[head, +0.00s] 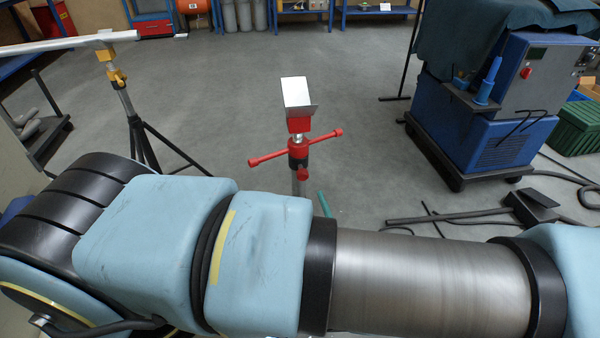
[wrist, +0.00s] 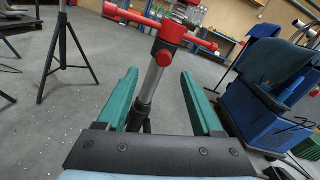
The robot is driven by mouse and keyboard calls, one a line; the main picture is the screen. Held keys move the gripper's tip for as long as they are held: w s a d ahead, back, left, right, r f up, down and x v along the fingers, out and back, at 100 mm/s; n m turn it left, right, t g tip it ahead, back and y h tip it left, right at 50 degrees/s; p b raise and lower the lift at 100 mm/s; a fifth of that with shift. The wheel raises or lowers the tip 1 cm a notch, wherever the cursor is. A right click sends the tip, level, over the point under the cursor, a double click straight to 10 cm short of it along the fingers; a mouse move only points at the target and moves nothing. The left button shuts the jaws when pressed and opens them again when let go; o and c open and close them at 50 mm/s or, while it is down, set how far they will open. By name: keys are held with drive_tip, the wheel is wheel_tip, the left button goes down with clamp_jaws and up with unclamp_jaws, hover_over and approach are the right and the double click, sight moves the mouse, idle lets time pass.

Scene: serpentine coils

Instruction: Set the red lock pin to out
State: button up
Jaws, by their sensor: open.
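A pipe stand with a red T-bar handle (head: 268,158) stands upright on the floor ahead, with a grey V-shaped head on top. Nothing is between the fingers that I can see touching. In the head view my arm hides most of the gripper.
A yellow-headed stand (head: 116,76) on a black tripod carries a pipe at the left. A blue welding machine (head: 490,110) on a wheeled base stands at the right, with cables on the floor. Open grey floor lies behind the red stand.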

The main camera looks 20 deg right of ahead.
sight(303, 177)
drive_tip(key=shift+h, duration=0.3)
drive_tip(key=w+p, duration=0.1)
drive_tip(key=w, duration=0.2)
drive_tip(key=w+d, duration=0.1)
drive_tip(key=w, duration=0.3)
drive_tip(key=w+p, duration=0.1)
drive_tip(key=w, duration=0.2)
drive_tip(key=shift+w+d+f+p, duration=0.1)
drive_tip(key=shift+w+d+p, duration=0.2)
drive_tip(key=shift+d, duration=0.05)
clamp_jaws()
idle(0.8)
